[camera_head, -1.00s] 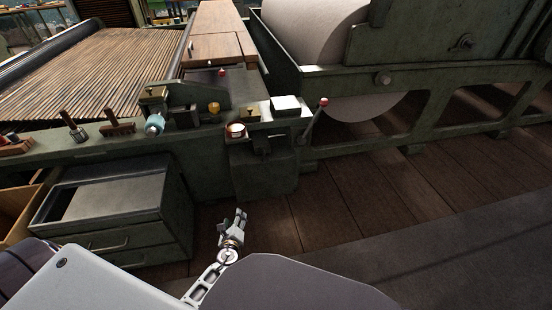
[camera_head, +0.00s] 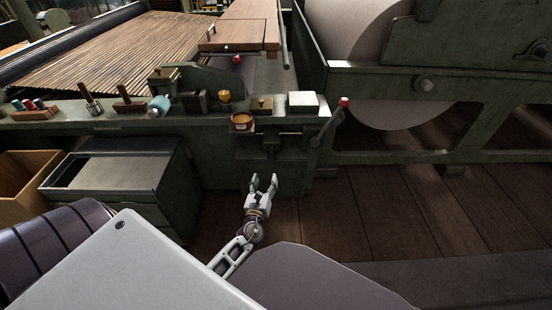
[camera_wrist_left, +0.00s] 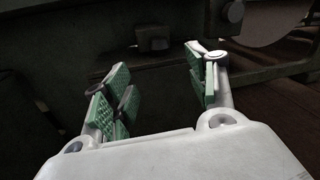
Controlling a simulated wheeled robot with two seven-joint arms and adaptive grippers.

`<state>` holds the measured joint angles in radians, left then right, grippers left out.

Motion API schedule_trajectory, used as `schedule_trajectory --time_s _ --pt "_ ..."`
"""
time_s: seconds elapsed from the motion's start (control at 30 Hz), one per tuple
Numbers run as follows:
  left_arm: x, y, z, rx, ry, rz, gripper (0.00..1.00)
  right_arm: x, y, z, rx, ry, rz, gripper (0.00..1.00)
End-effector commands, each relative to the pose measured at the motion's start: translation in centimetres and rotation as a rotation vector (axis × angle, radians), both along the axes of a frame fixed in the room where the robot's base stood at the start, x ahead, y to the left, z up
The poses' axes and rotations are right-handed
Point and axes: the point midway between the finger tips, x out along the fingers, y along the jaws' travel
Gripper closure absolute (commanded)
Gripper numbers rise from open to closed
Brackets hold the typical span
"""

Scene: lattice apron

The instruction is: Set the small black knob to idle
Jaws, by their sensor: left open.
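My left gripper (camera_head: 263,182) is open and empty in the head view, low in front of the green machine (camera_head: 215,150) and apart from it. In the left wrist view its green-padded fingers (camera_wrist_left: 156,75) stand wide apart. Beyond them a small dark blocky part (camera_wrist_left: 152,38) sits on the machine's shadowed face. I cannot tell whether it is the small black knob, and no idle marking is readable. My right gripper is not in view.
A grey drawer cabinet (camera_head: 120,175) stands at left. The wooden floor (camera_head: 385,205) at right is clear.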

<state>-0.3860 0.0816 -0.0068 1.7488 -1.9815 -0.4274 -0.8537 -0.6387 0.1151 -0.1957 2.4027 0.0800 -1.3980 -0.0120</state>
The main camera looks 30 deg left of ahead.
Motion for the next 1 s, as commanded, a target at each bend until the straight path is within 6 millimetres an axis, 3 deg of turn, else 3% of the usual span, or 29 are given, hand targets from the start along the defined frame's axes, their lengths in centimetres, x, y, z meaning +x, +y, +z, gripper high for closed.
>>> schedule_trajectory --time_s 0.53,1.0 --pt "0.5 0.2 0.0 -0.001 -0.001 0.001 0.43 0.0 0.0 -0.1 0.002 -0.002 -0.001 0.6" --pt "4.0 1.4 0.0 -0.002 -0.002 0.0 0.43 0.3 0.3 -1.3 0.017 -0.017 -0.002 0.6"
